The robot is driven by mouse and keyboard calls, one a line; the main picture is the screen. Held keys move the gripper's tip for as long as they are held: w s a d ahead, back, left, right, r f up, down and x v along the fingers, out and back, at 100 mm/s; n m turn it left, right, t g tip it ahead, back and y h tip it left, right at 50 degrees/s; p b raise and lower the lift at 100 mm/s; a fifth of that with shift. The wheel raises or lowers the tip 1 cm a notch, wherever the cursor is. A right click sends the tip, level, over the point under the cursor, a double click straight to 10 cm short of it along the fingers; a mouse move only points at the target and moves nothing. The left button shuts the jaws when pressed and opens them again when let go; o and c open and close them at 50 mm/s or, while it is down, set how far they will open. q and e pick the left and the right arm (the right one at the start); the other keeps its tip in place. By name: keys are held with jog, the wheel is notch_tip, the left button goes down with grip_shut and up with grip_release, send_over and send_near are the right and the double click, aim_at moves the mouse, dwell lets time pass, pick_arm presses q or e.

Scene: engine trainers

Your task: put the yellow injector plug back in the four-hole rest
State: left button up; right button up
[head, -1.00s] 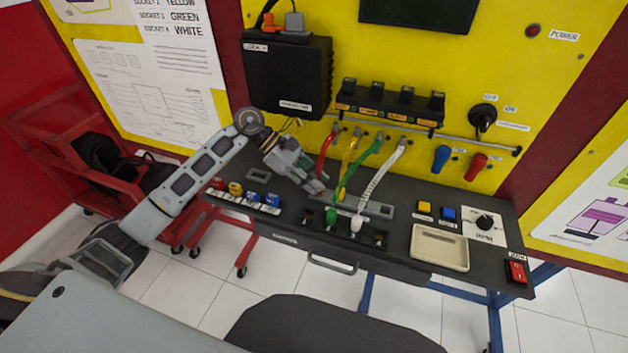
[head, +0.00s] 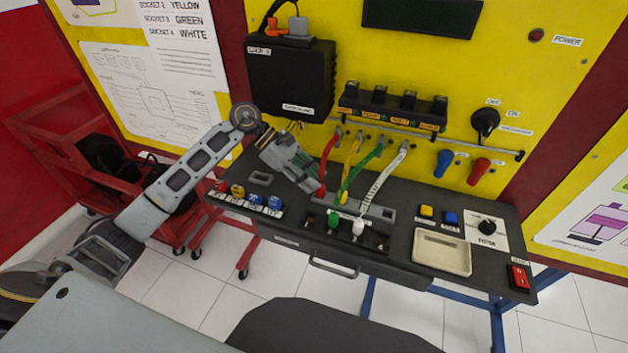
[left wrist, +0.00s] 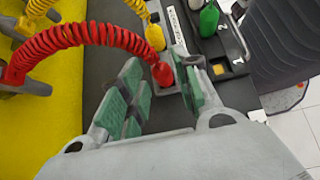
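The yellow injector plug (left wrist: 155,37) stands upright at the grey four-hole rest (left wrist: 180,50), beyond the red plug (left wrist: 162,72); I cannot tell how deep it sits. In the head view the yellow plug (head: 344,197) is at the end of its yellow hose, and the rest (head: 385,212) is partly hidden by hoses. My left gripper (head: 316,186) is at the left end of the rest. In the left wrist view its green-padded fingers (left wrist: 162,75) are spread either side of the red plug, with nothing visibly gripped. My right gripper is out of view.
The green plug (head: 334,220) and white plug (head: 358,228) stand in the dark socket block (head: 318,222) in front of the rest. Coloured buttons (head: 254,199) lie left, a beige tray (head: 442,252) right. Hoses hang close beside my gripper.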

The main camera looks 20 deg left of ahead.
pick_arm(q)
jog(key=shift+v, duration=1.4)
jog(key=shift+d+r, duration=0.15)
jog(key=shift+r, duration=0.15)
notch_tip(320, 180, up, 2)
jog(key=shift+r+p, duration=0.15)
jog(key=shift+p, duration=0.3)
jog(key=shift+o, duration=0.2)
jog(key=o, duration=0.5)
jog(key=shift+v, duration=4.05)
